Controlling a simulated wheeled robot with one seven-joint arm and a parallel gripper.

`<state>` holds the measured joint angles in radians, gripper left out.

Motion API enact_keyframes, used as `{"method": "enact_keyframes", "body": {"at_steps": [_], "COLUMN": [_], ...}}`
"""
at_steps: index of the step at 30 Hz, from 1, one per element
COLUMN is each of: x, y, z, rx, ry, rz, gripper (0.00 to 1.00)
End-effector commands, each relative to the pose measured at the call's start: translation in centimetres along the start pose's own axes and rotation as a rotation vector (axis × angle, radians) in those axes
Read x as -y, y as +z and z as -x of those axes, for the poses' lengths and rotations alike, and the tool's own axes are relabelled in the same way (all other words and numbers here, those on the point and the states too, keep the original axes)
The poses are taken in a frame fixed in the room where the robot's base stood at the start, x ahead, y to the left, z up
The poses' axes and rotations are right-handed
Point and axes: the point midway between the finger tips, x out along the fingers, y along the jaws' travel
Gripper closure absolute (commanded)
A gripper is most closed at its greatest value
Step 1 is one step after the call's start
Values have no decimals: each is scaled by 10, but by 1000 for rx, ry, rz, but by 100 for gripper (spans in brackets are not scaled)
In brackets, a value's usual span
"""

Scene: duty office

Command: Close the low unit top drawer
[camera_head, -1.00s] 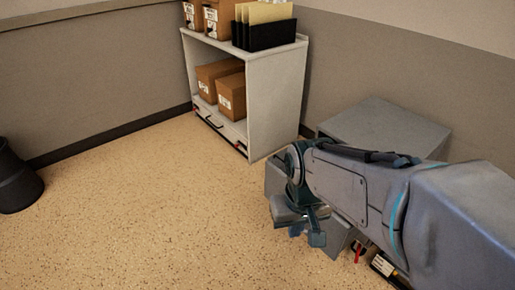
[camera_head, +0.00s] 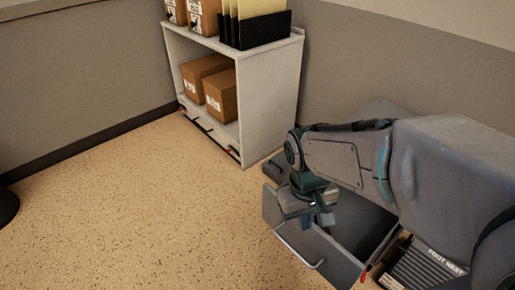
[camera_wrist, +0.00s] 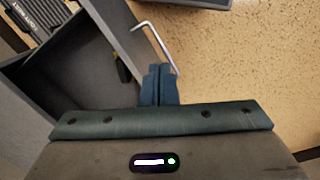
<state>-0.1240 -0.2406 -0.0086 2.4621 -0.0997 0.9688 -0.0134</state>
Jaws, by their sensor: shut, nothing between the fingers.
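The grey low unit (camera_head: 372,112) stands at the right, partly hidden behind my arm. The drawer front (camera_head: 290,230) faces lower left and carries a pale bar handle (camera_head: 299,252); the handle also shows in the wrist view (camera_wrist: 154,44). My gripper (camera_head: 318,224) is shut and empty, pointing down by the drawer front's top edge. In the wrist view its blue fingers (camera_wrist: 160,85) appear close to the front panel; I cannot tell whether they touch it.
A foot rest box (camera_head: 430,268) lies right of the drawer. A white shelf unit (camera_head: 270,105) with cardboard boxes (camera_head: 221,95) and a black file holder (camera_head: 262,30) stands behind. A dark bin (camera_head: 6,205) is at the left edge. The speckled floor (camera_head: 130,220) is clear.

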Motion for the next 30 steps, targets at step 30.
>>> {"method": "enact_keyframes", "body": {"at_steps": [30], "x": [144], "y": [-112], "z": [-106], "rx": [851], "ry": [1341], "rz": [1420], "gripper": [100]}}
